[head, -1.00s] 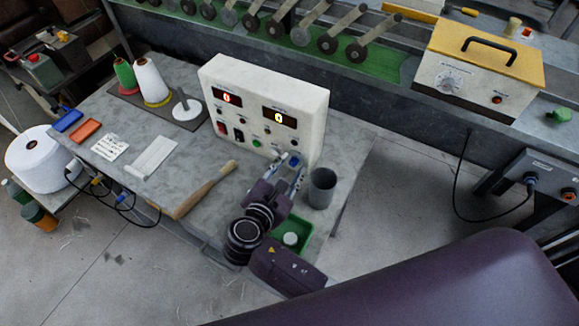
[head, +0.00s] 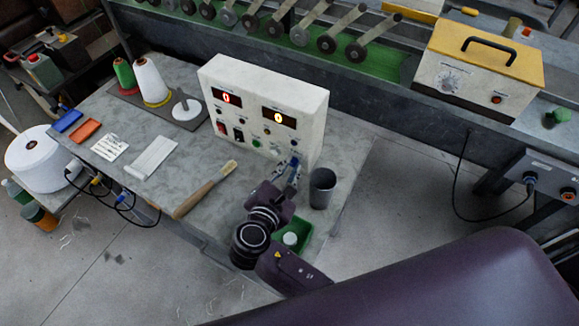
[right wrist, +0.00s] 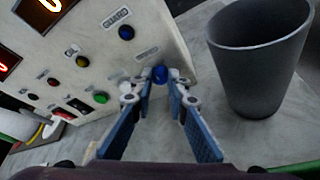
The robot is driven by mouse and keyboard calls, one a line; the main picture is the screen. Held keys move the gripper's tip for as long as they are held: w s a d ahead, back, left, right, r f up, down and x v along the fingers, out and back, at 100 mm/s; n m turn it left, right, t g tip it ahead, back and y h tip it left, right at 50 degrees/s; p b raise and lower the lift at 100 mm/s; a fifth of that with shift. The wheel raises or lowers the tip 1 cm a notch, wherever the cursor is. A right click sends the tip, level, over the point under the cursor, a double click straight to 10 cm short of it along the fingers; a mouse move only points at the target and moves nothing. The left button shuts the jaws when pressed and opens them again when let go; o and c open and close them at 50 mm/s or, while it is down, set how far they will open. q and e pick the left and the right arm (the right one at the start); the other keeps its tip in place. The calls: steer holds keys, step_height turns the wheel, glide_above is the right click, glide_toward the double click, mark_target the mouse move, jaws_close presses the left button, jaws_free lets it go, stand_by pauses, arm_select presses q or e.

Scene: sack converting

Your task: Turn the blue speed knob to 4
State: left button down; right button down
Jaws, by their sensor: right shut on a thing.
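The white control box (head: 262,100) stands on the grey table. The blue speed knob (right wrist: 160,74) sits low at the right end of its front panel, seen in the right wrist view. My right gripper (right wrist: 160,86) is shut on this knob, with one fingertip on each side. In the head view the right gripper (head: 291,168) reaches the lower right of the panel, and its fingers partly cover the knob. The knob's pointer and scale cannot be read. The left red display (head: 226,98) and right amber display (head: 278,117) each seem to read 0. My left gripper is not in view.
A dark grey cup (head: 322,188) stands close to the right of my right gripper. A green tray (head: 303,243) lies by the wrist. A wooden-handled brush (head: 205,189) lies left of the arm. A blue button (right wrist: 126,32) sits under the GUARD label.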

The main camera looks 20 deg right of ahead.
steer(key=shift+s+d+f+m+t+y+b, duration=0.15)
steer(key=shift+m+t+b, duration=0.1)
steer(key=shift+m, duration=0.15)
steer(key=shift+a+f+m+t+y+b, duration=0.15)
steer(key=shift+m+t, duration=0.1)
steer(key=shift+m, duration=0.15)
steer(key=shift+d+m+t+y+b, duration=0.15)
steer(key=shift+m+t+y+b, duration=0.15)
steer(key=shift+m+t+b, duration=0.6)
steer(key=shift+m+g, duration=0.3)
steer(key=c, duration=1.9)
jaws_free()
steer(key=shift+r, duration=0.1)
steer(key=shift+s, duration=0.1)
steer(key=v, duration=1.2)
